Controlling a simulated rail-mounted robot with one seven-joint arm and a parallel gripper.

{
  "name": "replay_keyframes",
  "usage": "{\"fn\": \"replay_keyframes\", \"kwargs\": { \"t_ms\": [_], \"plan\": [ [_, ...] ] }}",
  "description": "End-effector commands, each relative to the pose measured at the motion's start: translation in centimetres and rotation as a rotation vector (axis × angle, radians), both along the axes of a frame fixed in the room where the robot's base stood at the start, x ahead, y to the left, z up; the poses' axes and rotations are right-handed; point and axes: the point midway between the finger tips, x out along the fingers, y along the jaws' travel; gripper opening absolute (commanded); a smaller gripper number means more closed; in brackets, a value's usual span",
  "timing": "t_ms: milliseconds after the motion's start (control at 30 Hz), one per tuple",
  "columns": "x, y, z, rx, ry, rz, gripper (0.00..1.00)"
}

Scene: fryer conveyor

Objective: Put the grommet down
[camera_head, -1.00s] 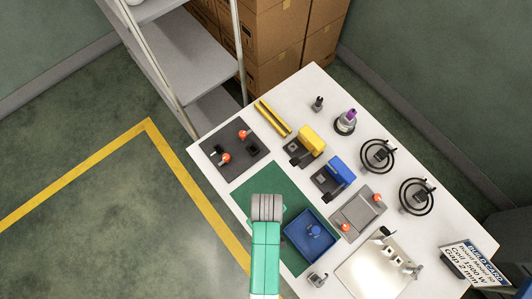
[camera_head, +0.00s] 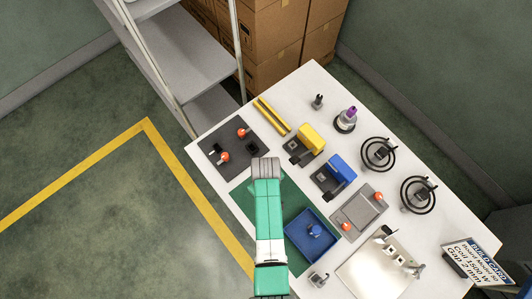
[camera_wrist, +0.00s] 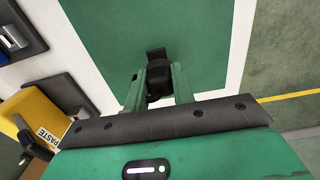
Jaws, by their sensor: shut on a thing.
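My gripper (camera_wrist: 157,92) is shut on a small black piece, which I take to be the grommet (camera_wrist: 158,77), between its two green fingers in the wrist view. The grommet has a dark, squarish far end. Behind it is the green mat (camera_wrist: 215,40); I cannot tell whether the grommet touches it. In the head view the mat (camera_head: 296,198) shows on both sides of my arm. My fingers and the grommet are hidden under my wrist there, over the mat's upper part.
A blue tray (camera_head: 294,238) lies on the mat's lower right. A dark board (camera_head: 232,165) with red-knobbed pieces is at upper left. Yellow (camera_head: 311,138) and blue (camera_head: 342,168) tools and a grey tray (camera_head: 352,203) stand to the right. A build card (camera_head: 474,262) is at lower right.

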Motion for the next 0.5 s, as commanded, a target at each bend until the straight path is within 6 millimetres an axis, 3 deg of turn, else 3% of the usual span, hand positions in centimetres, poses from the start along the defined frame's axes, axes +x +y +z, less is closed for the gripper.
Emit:
{"fn": "replay_keyframes", "kwargs": {
  "t_ms": [400, 433, 500],
  "plan": [
    [0.0, 0.0, -1.2, 0.0, 0.0, 0.0, 0.0],
    [0.0, 0.0, -1.1, 0.0, 0.0, -0.001, 0.29],
    [0.0, 0.0, -1.0, 0.0, 0.0, -0.001, 0.42]
  ]
}}
